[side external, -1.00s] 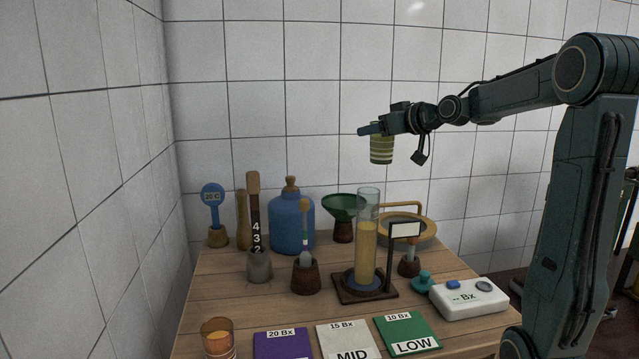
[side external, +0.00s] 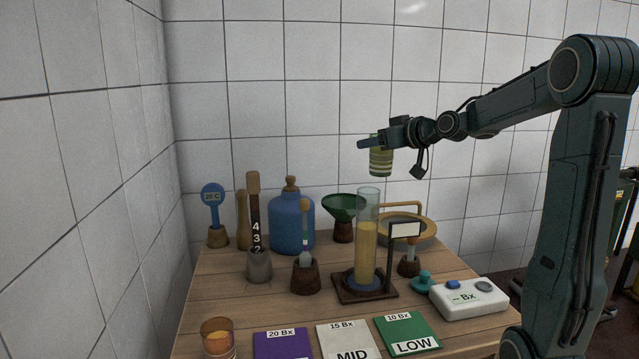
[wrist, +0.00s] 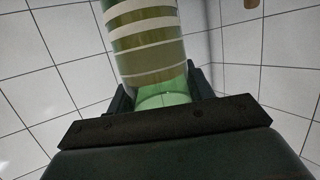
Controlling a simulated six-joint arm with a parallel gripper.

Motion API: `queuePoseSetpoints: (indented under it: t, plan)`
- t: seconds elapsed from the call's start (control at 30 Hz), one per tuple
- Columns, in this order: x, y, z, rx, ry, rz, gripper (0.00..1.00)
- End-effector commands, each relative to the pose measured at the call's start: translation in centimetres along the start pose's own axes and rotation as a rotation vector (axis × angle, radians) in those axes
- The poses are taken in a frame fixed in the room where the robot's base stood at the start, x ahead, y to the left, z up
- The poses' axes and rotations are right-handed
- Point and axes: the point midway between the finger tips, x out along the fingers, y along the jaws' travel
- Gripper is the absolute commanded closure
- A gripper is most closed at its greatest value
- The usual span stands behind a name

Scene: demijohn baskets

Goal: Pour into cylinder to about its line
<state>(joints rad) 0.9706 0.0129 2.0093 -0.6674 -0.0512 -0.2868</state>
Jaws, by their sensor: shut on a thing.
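My gripper (side external: 378,145) is shut on a green striped cup (side external: 381,162), held roughly upright in the air above and slightly right of the cylinder. The cup fills the upper middle of the wrist view (wrist: 148,45), between the jaws. The clear cylinder (side external: 368,200) stands upright on a dark wooden base (side external: 388,292) on the table. It holds amber liquid (side external: 366,250) up to a little below its rim. I cannot make out a line on the cylinder, and no liquid stream shows from the cup.
Behind the cylinder are a blue demijohn (side external: 291,222), a green funnel (side external: 342,208) and a round basket (side external: 410,228). A small sign (side external: 405,230) and a white meter (side external: 468,298) stand to its right.

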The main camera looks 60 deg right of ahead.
Motion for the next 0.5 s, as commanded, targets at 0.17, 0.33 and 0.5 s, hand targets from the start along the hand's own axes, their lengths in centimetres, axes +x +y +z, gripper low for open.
queuePoseSetpoints:
  t: [0.17,0.33,0.5]
  plan:
    - [0.3,0.0,1.0,0.001,0.001,0.0,0.79]
    - [0.5,0.0,1.5,-0.027,0.004,0.007,0.79]
    - [0.4,0.1,1.3,-0.172,0.004,0.052,0.79]
